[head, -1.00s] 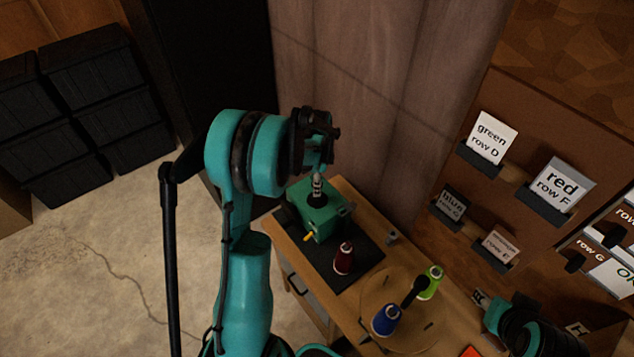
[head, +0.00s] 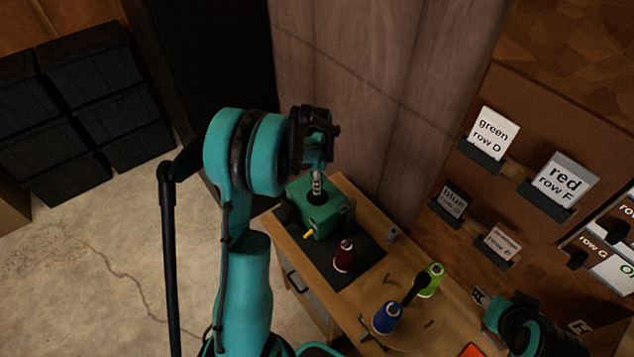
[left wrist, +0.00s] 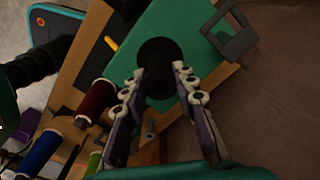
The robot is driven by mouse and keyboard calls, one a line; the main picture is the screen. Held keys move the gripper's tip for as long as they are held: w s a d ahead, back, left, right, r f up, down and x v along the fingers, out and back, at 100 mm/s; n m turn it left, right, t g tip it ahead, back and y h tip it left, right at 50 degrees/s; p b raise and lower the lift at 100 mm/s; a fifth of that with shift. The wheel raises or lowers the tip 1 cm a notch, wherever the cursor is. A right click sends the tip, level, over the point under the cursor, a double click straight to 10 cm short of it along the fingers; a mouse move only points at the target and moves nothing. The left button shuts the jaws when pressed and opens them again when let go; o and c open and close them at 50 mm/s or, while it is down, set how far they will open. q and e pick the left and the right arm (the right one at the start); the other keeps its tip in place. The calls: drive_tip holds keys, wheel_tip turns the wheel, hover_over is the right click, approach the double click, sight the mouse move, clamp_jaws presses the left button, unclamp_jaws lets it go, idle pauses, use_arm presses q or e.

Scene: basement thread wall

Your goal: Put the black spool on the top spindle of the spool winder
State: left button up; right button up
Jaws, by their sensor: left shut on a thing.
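The spool winder (head: 328,218) is a green box with a yellow crank, on a dark mat at the table's far end; it also shows in the left wrist view (left wrist: 190,25). My left gripper (head: 317,183) is directly above it, pointing down. In the left wrist view its fingertips (left wrist: 160,73) are shut on the black spool (left wrist: 159,86), seen end-on over the winder's top. A dark round part shows just beyond it. The top spindle is hidden, and I cannot tell whether the spool is around it. Only part of my right arm shows at lower right; its gripper does not.
A dark red spool (head: 344,256) stands on the mat near the winder. A labelled peg wall (head: 520,90) rises at right.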

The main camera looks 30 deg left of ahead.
use_arm(q)
drive_tip(key=shift+f, duration=0.15)
drive_tip(key=shift+f, duration=0.15)
drive_tip(key=o, duration=0.8)
wheel_tip(320, 180, up, 12)
drive_tip(key=s+d+f+n+t+b, duration=0.2)
drive_tip(key=s+d+n+b, duration=0.1)
drive_tip(key=s+d+n, duration=0.1)
drive_tip(key=s+d+f+n+t+b, duration=0.2)
drive_tip(key=s+d+n+b, duration=0.1)
drive_tip(key=s+d, duration=0.3)
drive_tip(key=s+d+f+n+t+b, duration=0.2)
drive_tip(key=s+d+n+t+b, duration=0.1)
drive_tip(key=s, duration=0.6)
drive_tip(key=shift+d+f+n+b, duration=0.1)
drive_tip(key=shift+d+n+b, duration=0.5)
drive_tip(key=shift+d+n, duration=0.55)
